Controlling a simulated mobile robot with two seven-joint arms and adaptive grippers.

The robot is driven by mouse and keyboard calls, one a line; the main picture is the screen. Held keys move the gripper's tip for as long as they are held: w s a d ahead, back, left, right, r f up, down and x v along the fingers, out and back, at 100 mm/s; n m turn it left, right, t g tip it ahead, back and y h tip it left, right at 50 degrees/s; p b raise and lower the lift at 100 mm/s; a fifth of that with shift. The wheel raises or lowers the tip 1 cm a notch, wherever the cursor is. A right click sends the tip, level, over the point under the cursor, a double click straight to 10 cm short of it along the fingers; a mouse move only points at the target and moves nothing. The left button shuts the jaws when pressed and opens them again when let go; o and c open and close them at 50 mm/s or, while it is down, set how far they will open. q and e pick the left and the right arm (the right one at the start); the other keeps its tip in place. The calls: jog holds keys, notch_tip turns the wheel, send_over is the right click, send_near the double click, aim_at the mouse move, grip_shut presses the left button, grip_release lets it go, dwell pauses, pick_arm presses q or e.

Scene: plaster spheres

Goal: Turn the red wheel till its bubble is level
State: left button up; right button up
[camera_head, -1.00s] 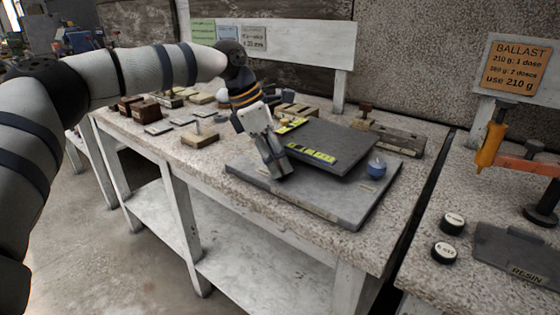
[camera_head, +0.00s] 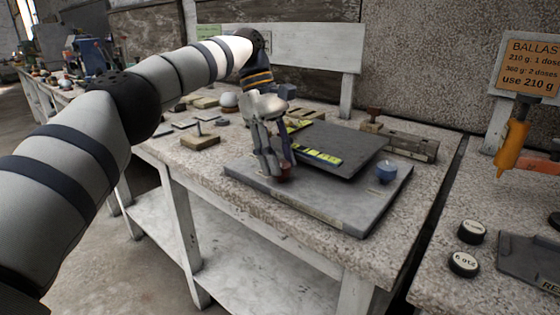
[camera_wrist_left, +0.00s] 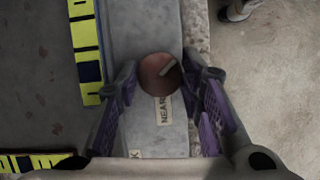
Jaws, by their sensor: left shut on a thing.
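The red wheel (camera_head: 285,174) is a small round knob at the front left part of the grey base plate (camera_head: 338,213). Yellow strips with dark blocks (camera_head: 318,156) lie along the raised dark slab; one also shows in the left wrist view (camera_wrist_left: 86,45). I cannot make out a bubble in them. My right gripper is not in view.
A blue knob (camera_head: 386,171) stands at the plate's right side. Small blocks, including a wooden one with a pin (camera_head: 200,141), lie to the left and behind. A long metal piece (camera_head: 408,148) lies behind the slab. A BALLAST sign (camera_head: 531,63) stands at the right bench.

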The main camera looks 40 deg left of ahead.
pick_arm(q)
jog(key=shift+f+m, duration=0.15)
jog(key=shift+m, duration=0.45)
jog(key=shift+g, duration=0.3)
jog(key=o, duration=1.2)
jog(key=shift+c, duration=0.2)
jog(key=shift+r, duration=0.2)
